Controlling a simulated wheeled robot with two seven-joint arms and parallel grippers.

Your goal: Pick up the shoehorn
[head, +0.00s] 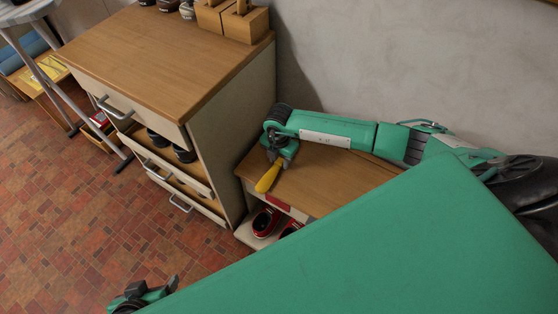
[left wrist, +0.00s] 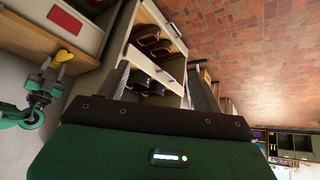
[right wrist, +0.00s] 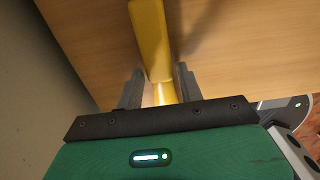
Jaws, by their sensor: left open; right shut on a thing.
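The yellow shoehorn (head: 268,178) is at the wooden top of the low bench, its lower end near the front edge. My right gripper (head: 280,158) is shut on it, and the shoehorn also shows between the fingers in the right wrist view (right wrist: 152,45). Whether it touches the bench top I cannot tell. In the left wrist view the shoehorn (left wrist: 64,56) is small at the upper left. My left gripper (head: 158,287) is open and empty, low over the tiled floor, well away from the shoehorn.
The low bench (head: 330,178) has red shoes (head: 265,222) on a shelf below. A wood-topped cabinet (head: 165,50) with open drawers holding dark shoes stands left of it. A folding stand (head: 60,85) is at the far left. The tiled floor (head: 70,200) in front is clear.

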